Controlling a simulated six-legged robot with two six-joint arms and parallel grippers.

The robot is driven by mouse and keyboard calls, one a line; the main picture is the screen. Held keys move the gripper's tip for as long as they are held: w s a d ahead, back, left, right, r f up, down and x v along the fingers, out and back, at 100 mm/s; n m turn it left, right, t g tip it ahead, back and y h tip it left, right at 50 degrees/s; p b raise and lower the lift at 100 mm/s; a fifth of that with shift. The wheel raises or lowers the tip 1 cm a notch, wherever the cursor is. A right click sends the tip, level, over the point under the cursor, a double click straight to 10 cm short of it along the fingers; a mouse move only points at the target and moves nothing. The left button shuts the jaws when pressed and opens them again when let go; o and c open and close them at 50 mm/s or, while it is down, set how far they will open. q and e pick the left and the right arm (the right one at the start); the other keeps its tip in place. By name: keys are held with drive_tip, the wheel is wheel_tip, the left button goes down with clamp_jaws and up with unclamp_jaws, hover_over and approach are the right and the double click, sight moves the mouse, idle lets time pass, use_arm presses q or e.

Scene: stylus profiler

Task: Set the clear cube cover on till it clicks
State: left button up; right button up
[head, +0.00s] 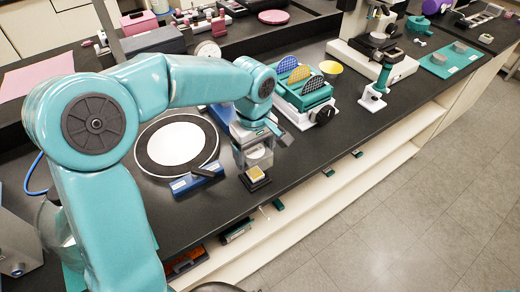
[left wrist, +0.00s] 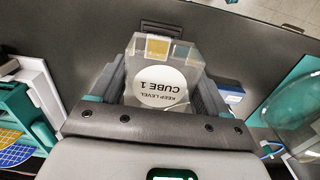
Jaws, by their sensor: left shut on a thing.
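My left gripper (head: 258,140) is shut on the clear cube cover (head: 256,155). In the left wrist view the cover (left wrist: 160,75) sits between the two fingers, with a round white label reading "KEEP LEVEL CUBE 1". Just below it in the head view is a small black base (head: 256,185) with a yellow block (head: 257,173) on top. The cover looks to be over the base, but I cannot tell whether they touch. A yellow patch shows at the cover's far edge in the left wrist view. My right gripper is not in view.
A round white disc with a black rim (head: 176,144) and a blue block (head: 190,184) lie left of the base. A teal rack with coloured discs (head: 303,90) stands behind to the right. The bench's front edge is close below the base.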

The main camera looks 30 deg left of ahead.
sight(255, 169)
use_arm(q)
drive_tip(key=shift+w+a+f, duration=0.1)
drive_tip(key=shift+w, duration=0.2)
drive_tip(key=shift+s, duration=0.4)
drive_tip(key=f+b, duration=0.3)
drive_tip(key=shift+w+f, duration=0.25)
drive_tip(key=shift+w, duration=0.1)
drive_tip(key=shift+s+f+b, duration=0.2)
drive_tip(key=shift+f+b, duration=0.35)
drive_tip(key=shift+b, duration=0.05)
drive_tip(key=shift+w+f, duration=0.25)
drive_tip(key=shift+f, duration=0.05)
drive_tip(key=shift+s+r, duration=0.1)
drive_tip(key=shift+s, duration=0.1)
drive_tip(key=shift+f+b, duration=0.3)
drive_tip(key=shift+f+b, duration=0.4)
drive_tip(key=shift+f, duration=0.15)
